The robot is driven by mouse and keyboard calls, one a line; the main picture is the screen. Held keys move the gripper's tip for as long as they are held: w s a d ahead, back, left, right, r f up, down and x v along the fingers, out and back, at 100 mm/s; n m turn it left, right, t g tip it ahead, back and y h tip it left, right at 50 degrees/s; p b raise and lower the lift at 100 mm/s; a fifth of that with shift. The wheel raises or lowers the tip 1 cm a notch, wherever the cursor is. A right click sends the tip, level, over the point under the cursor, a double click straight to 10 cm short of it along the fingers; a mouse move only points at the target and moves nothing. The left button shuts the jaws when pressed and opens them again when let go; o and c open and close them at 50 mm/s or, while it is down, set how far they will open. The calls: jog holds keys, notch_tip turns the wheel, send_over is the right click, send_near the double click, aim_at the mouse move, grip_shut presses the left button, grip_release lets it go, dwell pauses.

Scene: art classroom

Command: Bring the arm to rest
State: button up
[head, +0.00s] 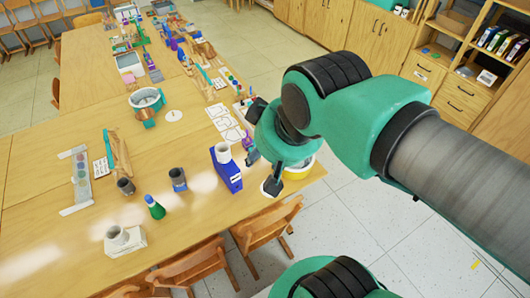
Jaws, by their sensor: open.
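My gripper (262,152) hangs at the end of my green and black arm, over the right edge of the long wooden table (60,220). Its jaws are open, and I see nothing held between them. A yellow container (300,172) is partly hidden behind my gripper at the table's right edge. A blue box (227,175) with a light cup (222,152) on top stands just left of my gripper.
A green bottle (155,208), a dark mug (178,179) and a white block with a grey cup (124,240) stand on the near table. Wooden chairs (265,225) line its near edge. Cabinets (378,35) stand at the back right. Tiled floor (350,220) is clear below my arm.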

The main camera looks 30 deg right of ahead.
jog(key=shift+f, duration=0.15)
notch_tip(320, 180, down, 6)
jog(key=b, duration=0.6)
dwell(1.3)
